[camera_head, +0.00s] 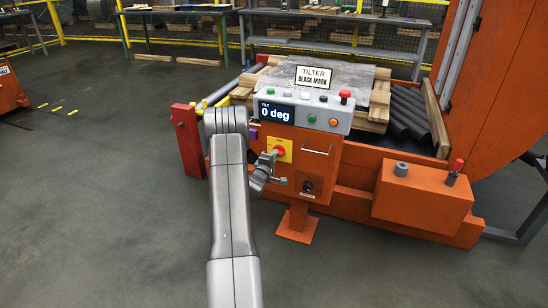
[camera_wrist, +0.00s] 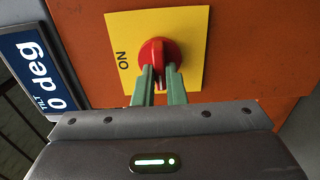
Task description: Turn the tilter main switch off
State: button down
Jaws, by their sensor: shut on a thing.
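The tilter main switch is a red rotary knob (camera_wrist: 158,54) on a yellow plate (camera_wrist: 190,22). In the wrist view the plate appears turned on its side, with the word ON at its left. In the head view the yellow plate (camera_head: 286,145) sits on the front of the orange tilter cabinet, and my gripper partly covers the knob. My gripper (camera_wrist: 158,75) has its two green fingers shut on the knob's handle, one on each side. The handle points down toward my gripper in the wrist view. The wrist view shows no OFF label; that part may be hidden.
Above the switch is a console (camera_head: 330,112) with a display reading 0 deg, several buttons and a red mushroom button. A metal handle (camera_head: 317,151) and a black knob (camera_head: 307,186) are on the cabinet front. A red post (camera_head: 187,140) stands left. Floor in front is clear.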

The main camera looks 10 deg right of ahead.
jog(key=c, duration=1.5)
grip_release()
jog(key=p+v, duration=0.2)
jog(key=v, duration=1.1)
jog(key=shift+s+a, duration=0.3)
jog(key=b+x, duration=0.2)
jog(key=x, duration=1.1)
jog(key=shift+w+d, duration=0.3)
